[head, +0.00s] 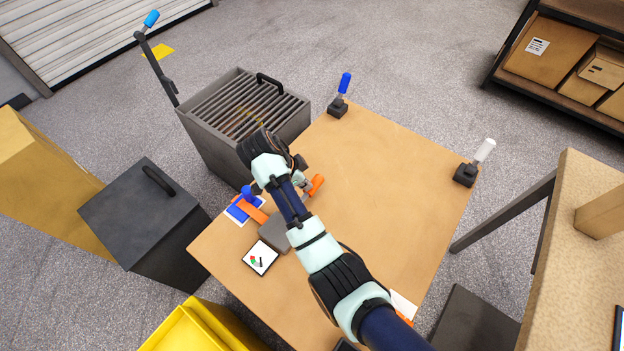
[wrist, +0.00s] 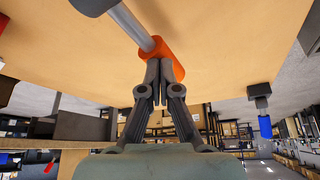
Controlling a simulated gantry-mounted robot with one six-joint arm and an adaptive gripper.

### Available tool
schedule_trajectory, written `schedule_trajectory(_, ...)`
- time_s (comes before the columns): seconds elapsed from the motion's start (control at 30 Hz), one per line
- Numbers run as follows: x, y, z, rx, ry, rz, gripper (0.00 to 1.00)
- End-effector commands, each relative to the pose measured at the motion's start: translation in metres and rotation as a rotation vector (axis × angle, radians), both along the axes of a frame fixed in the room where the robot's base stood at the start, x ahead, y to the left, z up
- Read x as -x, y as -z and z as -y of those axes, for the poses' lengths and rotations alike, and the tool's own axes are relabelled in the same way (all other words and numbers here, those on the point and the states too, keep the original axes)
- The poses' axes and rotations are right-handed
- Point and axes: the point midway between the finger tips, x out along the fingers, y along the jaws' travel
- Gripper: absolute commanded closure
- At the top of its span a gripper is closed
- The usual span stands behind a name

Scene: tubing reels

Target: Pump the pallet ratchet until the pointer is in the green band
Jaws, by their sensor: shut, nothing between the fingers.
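The ratchet's grey body (head: 274,236) sits on the wooden table, partly hidden by my arm. Its lever ends in an orange grip (head: 316,185), which also shows in the wrist view (wrist: 166,58) on a grey rod. The gauge (head: 260,258) is a white square plate with small red and green marks and a dark pointer; whether the pointer lies in the green is too small to tell. My gripper (wrist: 159,70) is shut and empty, its fingertips close together at the orange grip. I cannot tell whether they touch it. In the head view my wrist hides the fingertips.
A blue-handled lever (head: 343,88) and a white-handled one (head: 484,152) stand at the table's edges. A slatted grey box (head: 213,145) stands beside the table. The table's right half is mostly clear.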

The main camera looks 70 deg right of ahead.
Motion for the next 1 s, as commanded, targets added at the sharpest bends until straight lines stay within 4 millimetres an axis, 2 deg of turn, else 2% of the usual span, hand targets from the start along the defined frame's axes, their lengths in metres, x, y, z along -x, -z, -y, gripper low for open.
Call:
schedule_trajectory(0.1, -0.012, -0.011, -0.012, 0.0, -0.004, 0.0, 1.0)
schedule_trajectory(0.2, -0.019, -0.012, -0.018, 0.0, -0.004, 0.0, 1.0)
schedule_trajectory(0.47, -0.019, -0.01, -0.018, 0.001, -0.002, 0.001, 1.0)
schedule_trajectory(0.6, -0.024, -0.022, -0.022, 0.002, -0.003, 0.004, 1.0)
schedule_trajectory(1.0, -0.087, -0.021, -0.087, 0.001, -0.005, 0.001, 1.0)
